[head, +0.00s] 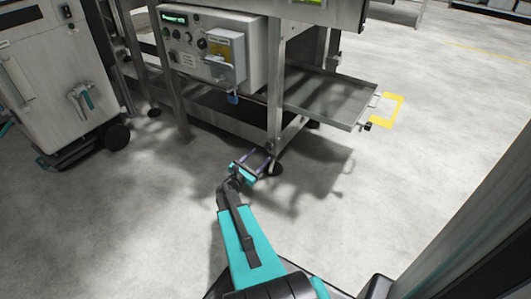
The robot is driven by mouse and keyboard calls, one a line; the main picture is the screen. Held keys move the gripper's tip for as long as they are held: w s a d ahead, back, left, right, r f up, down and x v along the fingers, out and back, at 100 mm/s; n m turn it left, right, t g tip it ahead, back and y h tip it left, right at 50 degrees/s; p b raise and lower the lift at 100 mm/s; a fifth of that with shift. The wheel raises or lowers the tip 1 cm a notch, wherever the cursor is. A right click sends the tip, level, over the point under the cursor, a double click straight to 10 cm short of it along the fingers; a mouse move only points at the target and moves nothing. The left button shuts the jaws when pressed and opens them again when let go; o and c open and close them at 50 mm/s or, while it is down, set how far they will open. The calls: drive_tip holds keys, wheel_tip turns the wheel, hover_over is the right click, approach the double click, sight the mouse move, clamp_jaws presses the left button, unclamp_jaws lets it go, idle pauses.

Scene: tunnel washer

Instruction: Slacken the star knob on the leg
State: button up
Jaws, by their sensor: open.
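A metal leg (275,112) of the washer frame comes down in the middle of the head view and ends in a dark foot (276,169) on the floor. I cannot make out the star knob for certain; it is small, in shadow, or hidden by my gripper. My gripper (258,164) is low near the floor, just left of the bottom of this leg. Its jaws are open and point toward the leg. I see nothing held in them, and I cannot tell whether they touch the leg.
A control box (213,50) hangs on the frame above. A shallow metal tray (335,98) sticks out to the right of the leg, above the floor. A grey wheeled cabinet (50,75) stands at the left. The floor (430,130) at the right is clear.

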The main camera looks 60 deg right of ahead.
sight(268, 147)
drive_tip(key=shift+d+b, duration=0.9)
drive_tip(key=shift+d, duration=2.3)
drive_tip(key=c, duration=0.8)
drive_tip(key=shift+a, duration=0.3)
drive_tip(key=shift+c, duration=1.2)
drive_tip(key=shift+d, duration=0.2)
